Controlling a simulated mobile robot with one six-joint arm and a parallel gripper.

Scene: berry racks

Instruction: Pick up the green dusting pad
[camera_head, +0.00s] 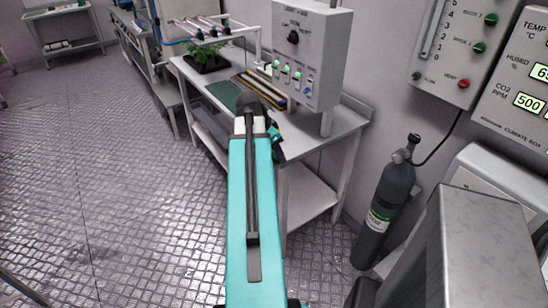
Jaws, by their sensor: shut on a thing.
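My teal arm reaches forward over the table, and its dark joint covers part of the tabletop. Only a small teal and dark part of my wrist shows to the right of that joint. My gripper's fingers are hidden behind the arm, so what is between them does not show. A flat dark green piece (223,93) shows on the table, left of the arm's joint. I cannot tell whether it is the green dusting pad or a mat.
The grey table (318,135) has a lower shelf and carries a control box (308,55), a leafy plant (207,60) and several rods (262,88). A dark gas cylinder (385,208) stands to the right. The floor at left is clear.

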